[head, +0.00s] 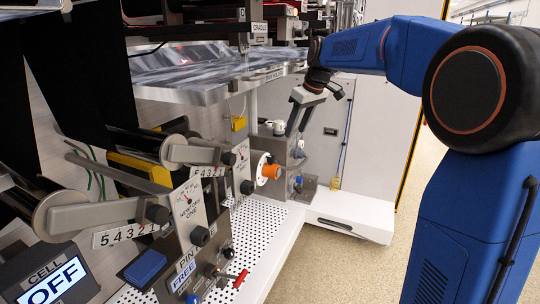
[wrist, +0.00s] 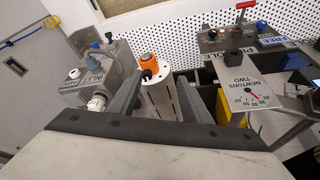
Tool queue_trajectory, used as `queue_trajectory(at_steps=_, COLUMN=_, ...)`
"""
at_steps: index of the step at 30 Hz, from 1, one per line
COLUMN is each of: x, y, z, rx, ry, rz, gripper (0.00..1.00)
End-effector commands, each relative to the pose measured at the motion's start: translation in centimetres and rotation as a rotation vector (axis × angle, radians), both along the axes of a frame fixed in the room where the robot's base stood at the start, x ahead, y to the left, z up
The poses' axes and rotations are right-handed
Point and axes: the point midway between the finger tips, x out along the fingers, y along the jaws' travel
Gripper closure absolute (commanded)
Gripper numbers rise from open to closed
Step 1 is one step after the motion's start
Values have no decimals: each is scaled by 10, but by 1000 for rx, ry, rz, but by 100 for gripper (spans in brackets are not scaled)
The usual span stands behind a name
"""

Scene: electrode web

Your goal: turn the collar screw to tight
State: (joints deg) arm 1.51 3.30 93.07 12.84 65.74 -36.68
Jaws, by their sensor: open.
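No part carries a readable collar or tight label, so I cannot tell for certain which is the collar screw. An orange cylindrical part (head: 270,171) with a pale flange sticks out from the grey unit below my gripper. In the wrist view the fingers (wrist: 160,92) stand either side of the slotted block, with nothing visibly clamped; contact is unclear.
A grey box with white fittings (wrist: 93,72) stands left of the fingers. A Newtons Two gauge (wrist: 252,94) and a red-handled lever (wrist: 246,8) are at right. A white perforated deck (head: 262,222) extends below.

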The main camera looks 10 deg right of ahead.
Motion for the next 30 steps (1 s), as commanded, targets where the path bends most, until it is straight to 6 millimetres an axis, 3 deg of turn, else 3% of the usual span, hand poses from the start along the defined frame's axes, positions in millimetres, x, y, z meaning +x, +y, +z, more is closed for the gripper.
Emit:
queue_trajectory(at_steps=1, x=20, y=1, z=-3, rx=2, ry=0, rz=19, gripper=56)
queue_trajectory(at_steps=3, x=42, y=2, z=-5, rx=4, ry=-1, rz=47, gripper=56)
queue_trajectory(at_steps=9, x=83, y=4, z=-11, rx=7, ry=-8, rz=106, gripper=56)
queue_trajectory(at_steps=17, x=97, y=7, z=-20, rx=9, ry=-10, rz=125, gripper=56)
queue_trajectory(at_steps=30, x=117, y=23, z=-86, rx=8, ry=-8, rz=124, gripper=56)
